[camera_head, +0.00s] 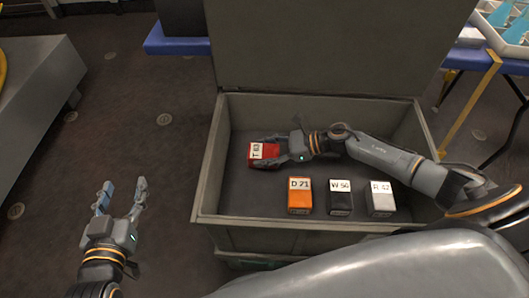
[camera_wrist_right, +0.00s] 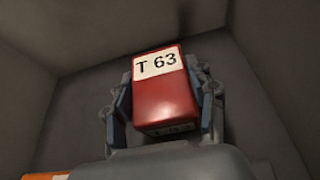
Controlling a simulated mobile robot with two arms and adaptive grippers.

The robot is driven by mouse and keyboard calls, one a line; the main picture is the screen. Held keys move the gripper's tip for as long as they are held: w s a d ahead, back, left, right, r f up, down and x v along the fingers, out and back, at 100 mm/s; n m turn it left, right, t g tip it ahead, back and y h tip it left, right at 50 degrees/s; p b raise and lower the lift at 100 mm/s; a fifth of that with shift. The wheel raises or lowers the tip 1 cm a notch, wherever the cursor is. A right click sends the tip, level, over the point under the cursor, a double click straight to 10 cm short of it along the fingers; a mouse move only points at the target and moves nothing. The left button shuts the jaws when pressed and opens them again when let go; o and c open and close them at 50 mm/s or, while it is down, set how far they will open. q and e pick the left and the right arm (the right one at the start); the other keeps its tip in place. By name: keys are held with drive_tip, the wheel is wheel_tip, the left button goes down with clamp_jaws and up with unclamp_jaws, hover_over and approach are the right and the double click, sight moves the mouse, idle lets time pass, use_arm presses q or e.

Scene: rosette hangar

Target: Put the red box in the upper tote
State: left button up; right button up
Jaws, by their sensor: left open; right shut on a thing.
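The red box (camera_head: 264,160) is at the left side inside a large grey open chest, with a white label reading T 63. My right gripper (camera_head: 270,153) is shut on it, and the right wrist view shows the red box (camera_wrist_right: 165,98) between the two fingers (camera_wrist_right: 166,100). I cannot tell whether the box touches the chest floor. My left gripper (camera_head: 122,195) is open and empty, left of the chest and outside it. I cannot make out an upper tote for certain in these views.
The grey chest (camera_head: 207,180) has its lid (camera_head: 320,45) raised at the back. An orange box (camera_head: 300,198), a black box (camera_head: 341,200) and a white box (camera_head: 381,202) stand in a row at its front. A blue-topped table (camera_head: 510,66) is at the upper right.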

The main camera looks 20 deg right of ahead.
drive_tip(key=shift+f, duration=0.1)
drive_tip(key=o, duration=1.3)
use_arm(q)
drive_tip(key=shift+w+d+r+t, duration=0.1)
drive_tip(key=shift+r+t, duration=0.15)
drive_tip(key=shift+r, duration=0.1)
drive_tip(key=shift+w+d+r+t, duration=0.1)
drive_tip(key=shift+r+t, duration=0.15)
drive_tip(key=shift+r, duration=0.1)
use_arm(e)
drive_tip(key=shift+r, duration=0.25)
drive_tip(key=p+v, duration=0.1)
drive_tip(key=v, duration=0.9)
drive_tip(key=shift+s+d, duration=0.15)
drive_tip(key=shift+d, duration=0.1)
use_arm(q)
drive_tip(key=s+a+f+g+y, duration=0.1)
drive_tip(key=s+a+f+g, duration=0.1)
drive_tip(key=s+f+g, duration=0.2)
drive_tip(key=shift+f+g, duration=0.4)
drive_tip(key=shift+f, duration=1.05)
use_arm(e)
drive_tip(key=shift+s+d+r, duration=0.25)
drive_tip(key=shift+d+r, duration=0.1)
drive_tip(key=shift+d, duration=0.25)
